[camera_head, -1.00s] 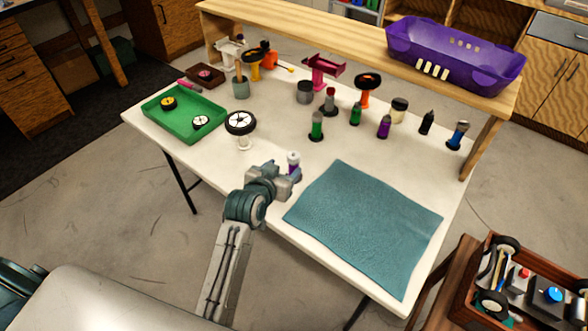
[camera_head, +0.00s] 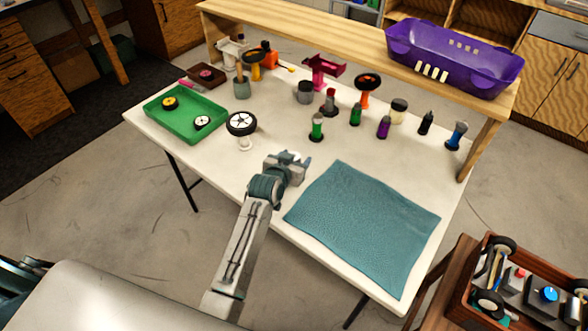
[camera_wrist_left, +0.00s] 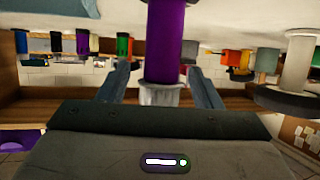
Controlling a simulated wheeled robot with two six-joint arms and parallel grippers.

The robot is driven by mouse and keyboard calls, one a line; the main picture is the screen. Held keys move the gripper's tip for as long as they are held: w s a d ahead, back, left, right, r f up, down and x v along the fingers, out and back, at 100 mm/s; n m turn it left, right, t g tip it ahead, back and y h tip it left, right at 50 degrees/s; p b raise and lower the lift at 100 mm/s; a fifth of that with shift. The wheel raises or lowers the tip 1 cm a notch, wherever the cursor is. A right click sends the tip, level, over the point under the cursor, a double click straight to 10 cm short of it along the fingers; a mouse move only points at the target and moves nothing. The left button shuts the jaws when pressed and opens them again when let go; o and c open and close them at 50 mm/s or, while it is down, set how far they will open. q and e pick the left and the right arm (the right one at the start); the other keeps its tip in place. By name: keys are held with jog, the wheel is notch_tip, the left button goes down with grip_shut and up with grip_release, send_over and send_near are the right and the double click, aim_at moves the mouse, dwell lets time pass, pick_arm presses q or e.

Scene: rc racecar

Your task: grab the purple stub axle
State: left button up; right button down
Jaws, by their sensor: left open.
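The purple stub axle (camera_wrist_left: 165,45) stands out in the left wrist view, a purple shaft with a pale, whitish part (camera_wrist_left: 159,95) at one end. It lies between the two spread fingers of my left gripper (camera_wrist_left: 157,68). Gaps show on both sides of the shaft, so the fingers do not appear to touch it. In the head view my left gripper (camera_head: 297,161) is low over the white table, left of the teal mat, and hides nearly all of the axle.
The teal mat (camera_head: 365,225) covers the table's (camera_head: 215,165) front right. A wheel on a stand (camera_head: 241,124) and a green tray (camera_head: 185,125) are to the left. Several small bottles, including a purple one (camera_head: 384,127), stand behind. A purple bin (camera_head: 455,58) sits on the shelf.

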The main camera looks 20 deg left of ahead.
pick_arm(q)
jog(key=c, duration=1)
jog(key=shift+c, duration=0.2)
